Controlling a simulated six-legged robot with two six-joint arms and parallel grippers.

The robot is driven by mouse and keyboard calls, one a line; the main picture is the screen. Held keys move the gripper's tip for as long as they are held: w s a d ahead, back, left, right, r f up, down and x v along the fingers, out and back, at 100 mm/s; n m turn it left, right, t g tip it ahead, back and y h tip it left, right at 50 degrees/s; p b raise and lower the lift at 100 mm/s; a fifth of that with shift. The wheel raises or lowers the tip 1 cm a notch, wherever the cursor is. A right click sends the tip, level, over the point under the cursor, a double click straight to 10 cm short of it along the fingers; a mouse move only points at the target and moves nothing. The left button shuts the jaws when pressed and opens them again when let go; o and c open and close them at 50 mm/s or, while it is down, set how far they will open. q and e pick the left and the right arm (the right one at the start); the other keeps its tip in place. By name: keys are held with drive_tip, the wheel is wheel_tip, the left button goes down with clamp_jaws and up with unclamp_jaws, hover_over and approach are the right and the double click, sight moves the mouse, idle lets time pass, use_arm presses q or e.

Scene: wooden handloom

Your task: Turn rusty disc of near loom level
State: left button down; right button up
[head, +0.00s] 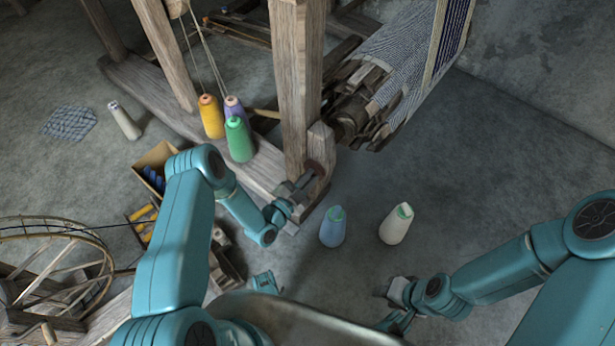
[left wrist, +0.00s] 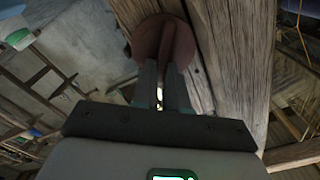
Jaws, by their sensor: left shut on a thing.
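The rusty disc (head: 315,171) is on the lower part of the loom's front wooden post (head: 295,90). In the left wrist view the disc (left wrist: 150,38) is round and reddish brown, set against weathered wood, with a raised bar across its face that looks close to upright in that picture. My left gripper (head: 304,186) is at the disc, its two fingers (left wrist: 161,85) shut on the raised bar. The fingers hide part of the disc's lower edge. My right gripper (head: 398,300) is low over the floor at the right, away from the loom; its jaws are not clear.
A spoked wheel (head: 60,270) is at the left. The floor at the right is mostly clear.

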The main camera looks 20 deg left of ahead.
use_arm(q)
drive_tip(key=m, duration=0.3)
drive_tip(key=f+m, duration=0.1)
drive_tip(key=m, duration=0.6)
drive_tip(key=shift+s+d+f, duration=0.25)
drive_tip(key=shift+d+f, duration=0.05)
drive_tip(key=shift+f, duration=0.05)
drive_tip(key=shift+m, duration=0.4)
drive_tip(key=c, duration=1.2)
unclamp_jaws()
drive_tip(key=shift+o, duration=0.2)
drive_tip(key=p+v, duration=0.3)
drive_tip(key=v, duration=1.3)
drive_tip(key=shift+s, duration=0.15)
